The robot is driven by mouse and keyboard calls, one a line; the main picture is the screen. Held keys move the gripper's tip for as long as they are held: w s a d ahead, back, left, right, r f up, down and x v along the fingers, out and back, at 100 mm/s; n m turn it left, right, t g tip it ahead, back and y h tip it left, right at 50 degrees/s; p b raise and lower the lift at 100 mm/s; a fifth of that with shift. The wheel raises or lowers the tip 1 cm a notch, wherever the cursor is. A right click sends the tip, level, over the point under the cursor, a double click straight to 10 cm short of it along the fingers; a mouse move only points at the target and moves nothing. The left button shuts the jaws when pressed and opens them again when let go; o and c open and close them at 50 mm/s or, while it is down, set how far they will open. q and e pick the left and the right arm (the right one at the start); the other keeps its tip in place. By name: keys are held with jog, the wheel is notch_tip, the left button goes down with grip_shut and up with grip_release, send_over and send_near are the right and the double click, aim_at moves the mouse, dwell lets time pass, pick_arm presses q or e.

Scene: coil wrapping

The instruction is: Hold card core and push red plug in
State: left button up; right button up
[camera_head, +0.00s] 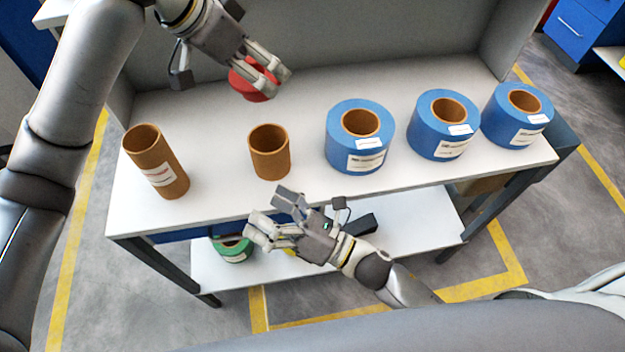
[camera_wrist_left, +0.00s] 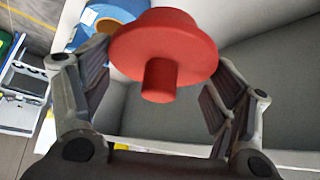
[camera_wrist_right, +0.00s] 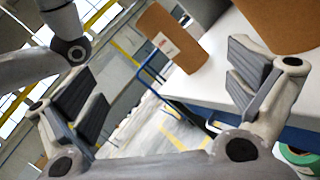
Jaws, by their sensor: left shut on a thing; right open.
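My left gripper (camera_head: 262,82) is shut on the red plug (camera_head: 240,84), above the back of the table. In the left wrist view the plug (camera_wrist_left: 165,45) shows its wide disc and short stem between the fingers. A short brown card core (camera_head: 270,155) stands upright on the table, below and apart from the plug. A taller card core with a label (camera_head: 157,165) stands at the left. My right gripper (camera_head: 268,212) is open and empty by the table's front edge, near the short core. In the right wrist view this core (camera_wrist_right: 285,20) is partly cut off.
Blue-wrapped coils (camera_head: 345,150) with labels stand in a row on the right of the table (camera_head: 215,190). A grey panel (camera_head: 385,55) closes the back. A lower shelf (camera_head: 400,235) holds a green roll (camera_head: 233,250). The tabletop between the two cores is clear.

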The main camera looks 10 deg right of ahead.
aim_at(258, 140)
jog(key=w+d+n+h, duration=0.1)
jog(key=d, duration=0.2)
jog(key=w+d+f+n+t+h, duration=0.1)
jog(key=w+d+h, duration=0.1)
jog(key=d, duration=0.1)
jog(key=w+d+f+n+t+h, duration=0.1)
jog(key=w+d+h, duration=0.1)
jog(key=shift+d+f+n, duration=0.25)
jog(key=shift+d+n, duration=0.15)
jog(key=shift+w+d+h, duration=0.25)
jog(key=shift+w+h, duration=0.05)
jog(key=x, duration=1.1)
jog(key=shift+w+a+r, duration=0.1)
jog(key=shift+w+a, duration=0.1)
jog(key=shift+w, duration=0.15)
jog(key=c, duration=1.1)
pick_arm(q)
jog(key=shift+f, duration=2.6)
